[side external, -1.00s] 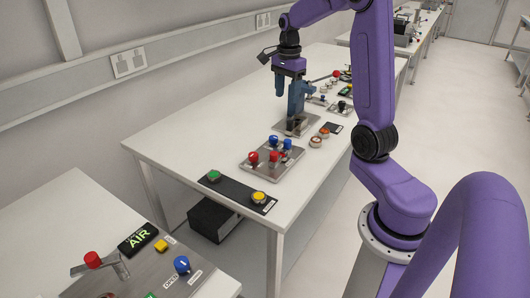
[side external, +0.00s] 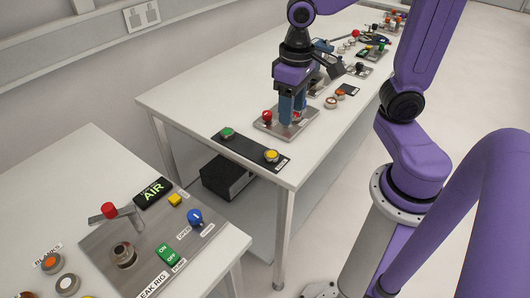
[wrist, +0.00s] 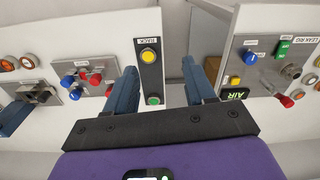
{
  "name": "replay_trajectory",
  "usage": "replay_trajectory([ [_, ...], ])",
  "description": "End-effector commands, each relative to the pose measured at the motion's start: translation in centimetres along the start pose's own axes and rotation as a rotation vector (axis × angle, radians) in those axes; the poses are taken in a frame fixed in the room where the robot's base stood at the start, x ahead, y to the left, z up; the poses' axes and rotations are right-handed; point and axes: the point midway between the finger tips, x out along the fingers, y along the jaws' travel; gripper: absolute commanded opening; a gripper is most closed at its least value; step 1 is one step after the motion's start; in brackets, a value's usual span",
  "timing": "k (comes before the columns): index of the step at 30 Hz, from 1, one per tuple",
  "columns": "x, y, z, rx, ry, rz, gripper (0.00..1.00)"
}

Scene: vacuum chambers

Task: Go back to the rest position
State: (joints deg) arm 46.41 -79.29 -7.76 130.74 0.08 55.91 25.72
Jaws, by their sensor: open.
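My gripper (side external: 292,108) hangs in the side view in front of the metal plate (side external: 262,123) with red and blue knobs, hiding most of it. In the wrist view my gripper (wrist: 158,68) is open, with its two blue fingers apart and nothing between them. Beyond the fingertips lies the black strip with a yellow button (wrist: 149,56) and a green button (wrist: 153,101). How high the fingers are above the table is hard to tell. No marker for the rest position shows.
The near table holds a panel with a red-handled lever (side external: 110,211), a lit AIR sign (side external: 153,191), a blue knob (side external: 195,215) and a green switch (side external: 167,254). A gap separates the two tables. A black box (side external: 228,177) stands under the far table.

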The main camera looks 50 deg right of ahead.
Motion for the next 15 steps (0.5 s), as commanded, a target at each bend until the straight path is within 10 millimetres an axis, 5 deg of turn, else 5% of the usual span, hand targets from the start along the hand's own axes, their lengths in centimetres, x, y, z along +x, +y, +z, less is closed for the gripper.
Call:
replay_trajectory([
  [9,1.0,-3.5,7.9,-0.641,0.005,-0.011,0.54],
  [15,1.5,-3.9,11.0,-0.901,0.006,-0.014,0.54],
])
